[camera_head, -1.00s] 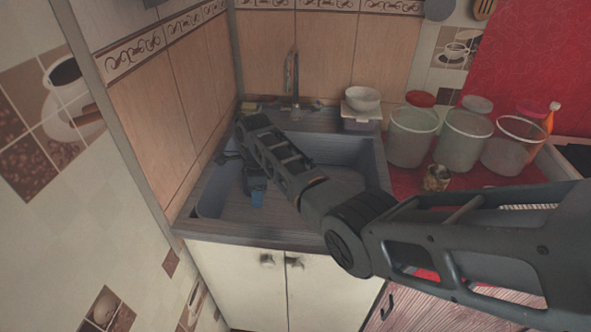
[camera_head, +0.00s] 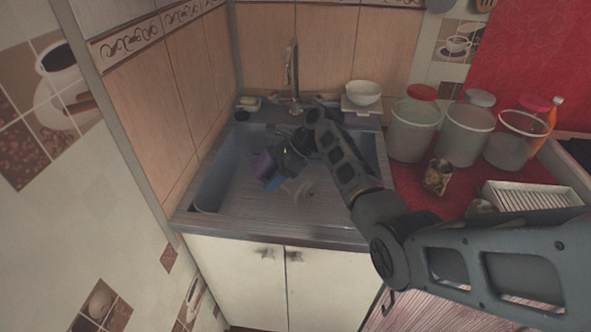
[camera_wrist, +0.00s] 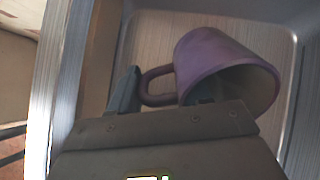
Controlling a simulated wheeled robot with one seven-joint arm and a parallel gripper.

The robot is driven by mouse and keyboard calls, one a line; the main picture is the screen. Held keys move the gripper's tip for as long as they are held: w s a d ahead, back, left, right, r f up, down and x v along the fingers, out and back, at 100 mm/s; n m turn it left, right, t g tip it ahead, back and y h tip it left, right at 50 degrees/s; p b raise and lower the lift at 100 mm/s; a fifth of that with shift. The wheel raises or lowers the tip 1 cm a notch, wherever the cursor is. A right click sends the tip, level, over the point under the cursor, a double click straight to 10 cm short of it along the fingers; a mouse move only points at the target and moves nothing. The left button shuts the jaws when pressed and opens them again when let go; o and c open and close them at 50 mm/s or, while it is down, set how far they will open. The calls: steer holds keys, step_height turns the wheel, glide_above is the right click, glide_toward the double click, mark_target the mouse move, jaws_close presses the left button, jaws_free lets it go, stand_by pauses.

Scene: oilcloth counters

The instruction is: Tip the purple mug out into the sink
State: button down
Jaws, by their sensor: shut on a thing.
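The purple mug (camera_wrist: 222,62) is large in the wrist view, tilted onto its side with its open mouth toward the lower right. Its handle (camera_wrist: 155,88) is at the finger of my gripper (camera_wrist: 158,95), which is shut on the mug. In the head view the mug (camera_head: 264,164) is a small purple patch beside my gripper (camera_head: 282,180), inside the outline of the sink (camera_head: 215,185). My wrist hides part of it. The inside of the mug looks dark, and I cannot tell whether anything is in it.
The tap (camera_head: 292,75) stands at the back of the sink. A white bowl (camera_head: 363,92) on a box is at the back right. Several canisters and a small jar (camera_head: 437,176) stand on the red counter to the right, near a white rack (camera_head: 530,198). A tiled wall closes the left side.

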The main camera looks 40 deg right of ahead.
step_height(320, 180, up, 2)
steer(key=t+y+b, duration=0.2)
steer(key=b, duration=0.1)
steer(key=shift+s+d+y, duration=0.1)
steer(key=shift+d+y, duration=0.05)
steer(key=shift+y, duration=0.25)
steer(key=shift+d+r+t+y, duration=0.15)
steer(key=shift+r+t+y, duration=0.3)
steer(key=shift+t+y, duration=0.4)
steer(key=shift+s+d+r+y, duration=0.1)
steer(key=shift+s+y, duration=0.05)
steer(key=shift+y, duration=0.2)
steer(key=shift+s+d+r+t+y, duration=0.3)
steer(key=shift+s+d+t+y, duration=0.05)
steer(key=shift+d+y, duration=0.25)
steer(key=shift+s+d+r+t+y+b, duration=0.1)
steer(key=shift+d+r+t+y+b, duration=0.1)
steer(key=shift+t+y+b, duration=0.25)
steer(key=shift+s+d+r+t+y+b, duration=0.15)
steer(key=shift+t+y+b, duration=0.15)
steer(key=shift+y, duration=0.25)
stand_by(1.0)
steer(key=shift+s+r+t+y+b, duration=0.1)
steer(key=shift+r+t+y+b, duration=0.15)
steer(key=shift+t+y+b, duration=0.25)
